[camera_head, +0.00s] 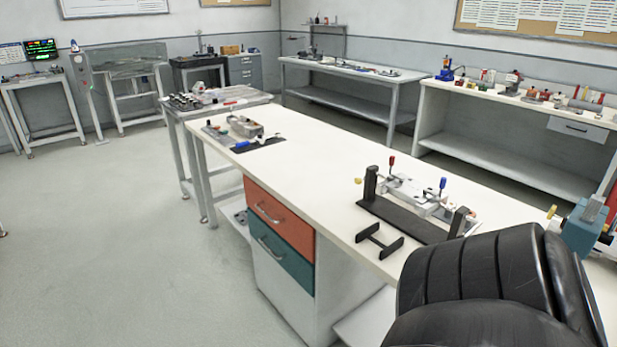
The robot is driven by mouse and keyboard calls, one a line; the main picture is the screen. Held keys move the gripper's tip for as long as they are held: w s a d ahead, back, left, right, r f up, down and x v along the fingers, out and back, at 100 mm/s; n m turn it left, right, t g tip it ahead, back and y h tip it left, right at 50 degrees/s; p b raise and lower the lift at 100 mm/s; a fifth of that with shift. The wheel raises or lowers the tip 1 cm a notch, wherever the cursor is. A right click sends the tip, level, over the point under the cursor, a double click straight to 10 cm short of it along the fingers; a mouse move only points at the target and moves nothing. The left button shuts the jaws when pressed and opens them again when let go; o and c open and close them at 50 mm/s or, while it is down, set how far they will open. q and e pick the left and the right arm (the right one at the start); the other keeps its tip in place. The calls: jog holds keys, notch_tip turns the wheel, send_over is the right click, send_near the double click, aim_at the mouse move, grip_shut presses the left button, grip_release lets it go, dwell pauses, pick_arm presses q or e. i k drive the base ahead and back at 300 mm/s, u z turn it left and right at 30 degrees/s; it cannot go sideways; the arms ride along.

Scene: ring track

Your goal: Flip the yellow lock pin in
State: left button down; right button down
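A dark fixture (402,218) with an upright post at each end stands on the white workbench, right of centre. A small yellow knob (358,181) sticks out to the left of its left post; it may be the lock pin, but it is too small to tell how it is set. A grey metal block (410,195) with a red-topped lever (391,162) and a blue-topped lever (442,184) sits at the fixture. Another small yellow tip (551,212) shows beside a teal device (582,228) at the right. Neither of my grippers is in view.
A black H-shaped stand (379,241) lies near the white workbench's (310,165) front edge. A black ribbed, padded shape (490,270) blocks the lower right. Small tools on a dark mat (258,144) lie at the bench's far left. The bench middle is clear.

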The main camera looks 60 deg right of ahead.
aim_at(357, 180)
jog(key=z, duration=0.55)
jog(key=i, duration=1.1)
jog(key=z, duration=1.05)
